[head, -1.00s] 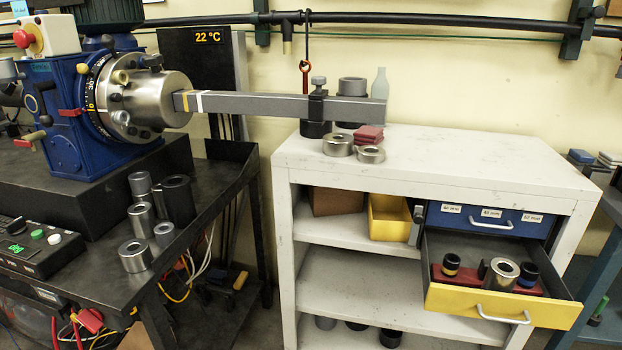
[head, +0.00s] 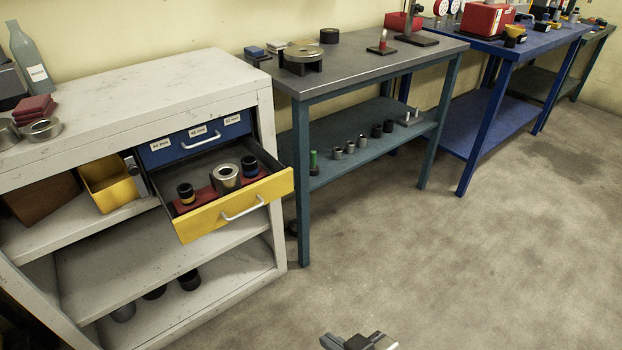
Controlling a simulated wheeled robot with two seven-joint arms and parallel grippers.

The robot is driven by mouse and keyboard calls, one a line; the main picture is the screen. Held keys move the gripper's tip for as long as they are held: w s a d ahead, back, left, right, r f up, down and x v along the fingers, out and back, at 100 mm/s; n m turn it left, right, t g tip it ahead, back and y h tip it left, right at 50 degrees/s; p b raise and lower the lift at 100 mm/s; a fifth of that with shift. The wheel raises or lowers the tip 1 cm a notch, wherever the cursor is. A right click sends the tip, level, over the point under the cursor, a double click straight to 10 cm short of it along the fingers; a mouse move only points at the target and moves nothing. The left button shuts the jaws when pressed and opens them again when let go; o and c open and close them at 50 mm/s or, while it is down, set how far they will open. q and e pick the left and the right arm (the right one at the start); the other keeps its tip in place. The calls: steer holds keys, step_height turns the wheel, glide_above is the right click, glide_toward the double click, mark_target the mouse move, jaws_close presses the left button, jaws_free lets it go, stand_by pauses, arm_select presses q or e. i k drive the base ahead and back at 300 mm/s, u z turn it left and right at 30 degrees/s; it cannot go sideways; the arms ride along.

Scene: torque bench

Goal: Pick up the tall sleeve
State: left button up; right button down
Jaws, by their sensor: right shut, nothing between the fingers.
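My right gripper (head: 358,341) shows at the bottom edge of the head view, over bare floor. It is shut and empty, and most of it is cut off by the frame. My left gripper is not in view. Several small sleeves (head: 350,147), steel and dark, stand in a row on the lower shelf of the teal bench. A wide steel ring-shaped sleeve (head: 226,177) stands in the open drawer between two dark ones. I cannot tell which piece is the tall sleeve.
The yellow-fronted drawer (head: 235,208) juts out of the white cabinet (head: 130,85). Dark cylinders (head: 189,280) stand on its bottom shelf. The teal bench (head: 303,185) and a blue bench (head: 483,150) stand to the right. The floor (head: 450,260) in front is clear.

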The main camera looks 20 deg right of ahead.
mark_target(227, 176)
steer(key=z, duration=0.65)
steer(key=k, duration=0.65)
steer(key=z, duration=0.85)
steer(key=i, duration=1.4)
steer(key=u, duration=1.05)
